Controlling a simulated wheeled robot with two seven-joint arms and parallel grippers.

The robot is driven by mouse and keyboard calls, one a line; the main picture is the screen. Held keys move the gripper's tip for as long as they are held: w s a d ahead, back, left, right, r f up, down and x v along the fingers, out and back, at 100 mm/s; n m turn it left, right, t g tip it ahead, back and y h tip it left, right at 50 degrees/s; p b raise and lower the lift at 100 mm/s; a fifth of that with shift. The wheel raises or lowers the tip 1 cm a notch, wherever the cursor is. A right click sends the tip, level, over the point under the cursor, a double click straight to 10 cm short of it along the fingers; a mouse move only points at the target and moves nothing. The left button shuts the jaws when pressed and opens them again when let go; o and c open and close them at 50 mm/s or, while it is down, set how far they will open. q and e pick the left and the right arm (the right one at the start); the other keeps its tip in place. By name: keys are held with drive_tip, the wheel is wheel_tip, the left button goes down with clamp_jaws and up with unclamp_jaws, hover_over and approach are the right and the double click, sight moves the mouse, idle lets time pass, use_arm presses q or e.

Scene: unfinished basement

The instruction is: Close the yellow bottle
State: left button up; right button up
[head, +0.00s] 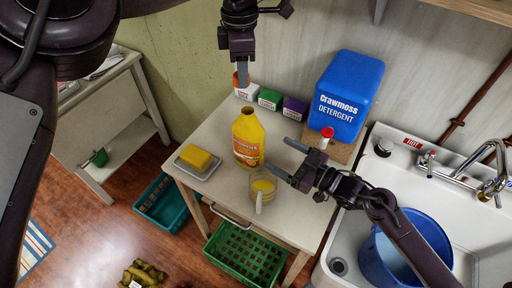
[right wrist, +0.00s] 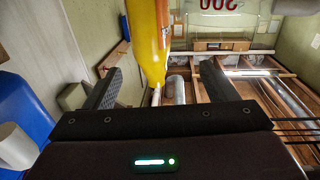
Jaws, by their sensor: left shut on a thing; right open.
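The yellow bottle (head: 248,138) stands upright on the small table, with no cap visible on its mouth. My left gripper (head: 242,80) points down above and behind it, apart from the mouth. In the right wrist view, the bottle (right wrist: 149,45) shows beyond and between the spread fingers (right wrist: 158,80).
On the table (head: 222,205) are a butter dish (head: 198,160), a glass mug (head: 263,188), small boxes (head: 270,98) and a blue detergent container (head: 345,95). A sink (head: 400,160) with a blue bucket (head: 378,258) is at right.

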sight(252, 137)
use_arm(q)
drive_tip(key=shift+w+d+f, duration=0.15)
drive_tip(key=shift+d+f, duration=0.1)
drive_tip(key=shift+f, duration=0.4)
drive_tip(key=shift+w+d+f+b, duration=0.15)
drive_tip(key=shift+d+b, duration=0.1)
drive_tip(key=shift+b, duration=0.15)
drive_tip(key=shift+d, duration=0.1)
use_arm(e)
drive_tip(key=x, duration=0.4)
drive_tip(key=f+x, duration=0.1)
drive_tip(key=x, duration=0.2)
drive_tip(key=w+f+x, duration=0.1)
drive_tip(key=x, duration=0.3)
drive_tip(key=shift+w+d, duration=0.15)
drive_tip(key=shift+w, duration=0.05)
drive_tip(key=shift+r, duration=0.1)
drive_tip(key=c, duration=1.5)
use_arm(q)
drive_tip(key=shift+f, duration=2.55)
